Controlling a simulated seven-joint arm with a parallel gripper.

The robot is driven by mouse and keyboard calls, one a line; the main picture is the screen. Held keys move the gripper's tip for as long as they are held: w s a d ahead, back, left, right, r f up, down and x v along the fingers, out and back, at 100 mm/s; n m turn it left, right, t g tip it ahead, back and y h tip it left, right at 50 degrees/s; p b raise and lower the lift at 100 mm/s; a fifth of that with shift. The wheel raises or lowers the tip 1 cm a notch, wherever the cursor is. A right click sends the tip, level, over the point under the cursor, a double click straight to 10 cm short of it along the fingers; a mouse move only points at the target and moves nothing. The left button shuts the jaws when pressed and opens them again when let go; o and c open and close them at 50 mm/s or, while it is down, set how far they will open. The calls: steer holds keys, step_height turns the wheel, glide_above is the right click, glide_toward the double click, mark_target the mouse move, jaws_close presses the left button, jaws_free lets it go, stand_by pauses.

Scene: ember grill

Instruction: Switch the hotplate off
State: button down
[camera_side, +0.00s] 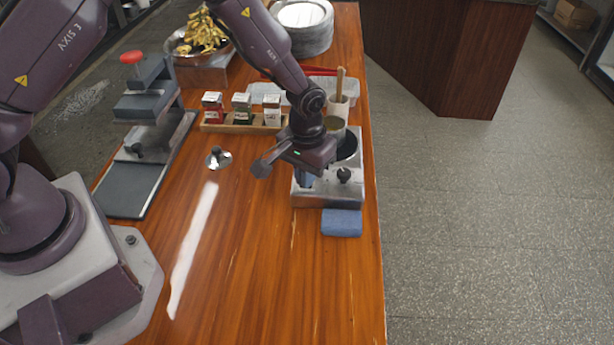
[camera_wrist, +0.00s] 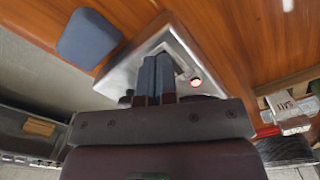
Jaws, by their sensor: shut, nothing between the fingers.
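The hotplate (camera_side: 325,200) is a silver box near the right edge of the wooden counter. A black knob (camera_side: 344,175) shows on its near side. In the wrist view the metal hotplate (camera_wrist: 130,66) fills the middle, with a small lit red-and-white spot (camera_wrist: 195,82) just right of the fingers. My gripper (camera_side: 306,181) is over the hotplate's left part, pointing down. In the wrist view my gripper's blue fingers (camera_wrist: 155,60) are together and empty, over the metal top. I cannot tell whether they touch it. The fingers hide part of the hotplate's panel.
A blue cloth or sponge (camera_side: 342,223) lies in front of the hotplate. A wooden rack (camera_side: 240,128) with spice boxes, a small metal lid (camera_side: 218,158) and a press (camera_side: 146,150) are left. The front counter is clear.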

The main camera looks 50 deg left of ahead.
steer(key=shift+r, duration=3.5)
steer(key=shift+s+f+m, duration=0.1)
steer(key=shift+s+m, duration=0.15)
steer(key=shift+m, duration=0.05)
steer(key=shift+s+a+f+m+g, duration=0.1)
steer(key=shift+s+a+m+g, duration=0.1)
steer(key=shift+s, duration=0.3)
steer(key=shift+s+a+m+g, duration=0.1)
steer(key=shift+s+g, duration=0.1)
steer(key=shift+s, duration=0.3)
steer(key=s+a+r+m+t, duration=0.1)
steer(key=s+a+r+t, duration=0.2)
steer(key=s+r, duration=0.6)
steer(key=s+a+r+t, duration=0.3)
steer(key=s+r, duration=0.7)
steer(key=r, duration=0.4)
steer(key=shift+a+m, duration=0.3)
steer(key=shift+m, duration=0.1)
